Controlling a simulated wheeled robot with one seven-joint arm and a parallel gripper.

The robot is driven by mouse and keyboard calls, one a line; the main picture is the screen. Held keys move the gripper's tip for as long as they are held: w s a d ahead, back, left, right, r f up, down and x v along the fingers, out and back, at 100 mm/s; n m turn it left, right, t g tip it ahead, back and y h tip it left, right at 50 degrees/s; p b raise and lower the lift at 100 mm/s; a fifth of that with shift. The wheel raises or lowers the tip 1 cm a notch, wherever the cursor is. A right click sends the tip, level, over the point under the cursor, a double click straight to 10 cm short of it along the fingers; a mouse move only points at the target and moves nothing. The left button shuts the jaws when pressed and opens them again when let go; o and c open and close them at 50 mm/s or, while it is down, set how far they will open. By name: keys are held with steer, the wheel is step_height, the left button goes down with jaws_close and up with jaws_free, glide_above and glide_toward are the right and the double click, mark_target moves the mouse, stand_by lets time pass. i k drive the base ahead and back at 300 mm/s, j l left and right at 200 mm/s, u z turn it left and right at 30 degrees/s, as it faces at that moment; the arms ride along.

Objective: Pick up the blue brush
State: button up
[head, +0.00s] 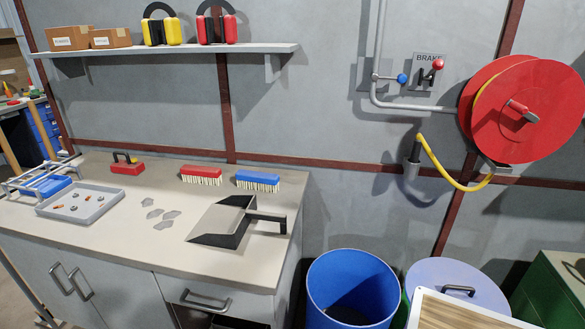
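The blue brush (257,179) lies on the bench top (155,187) near its back right edge, against the wall. It has a blue block on top and pale bristles pointing down. A red brush (200,174) of the same shape lies just to its left, a small gap apart. My gripper does not show in the head view.
A grey dustpan (222,224) with a black handle lies in front of the blue brush. Grey flat scraps (164,215), a grey tray (82,205) and a red-based block (127,166) are further left. A blue bin (351,283) stands right of the bench.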

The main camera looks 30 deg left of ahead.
mark_target(266, 182)
steer(key=u, duration=1.6)
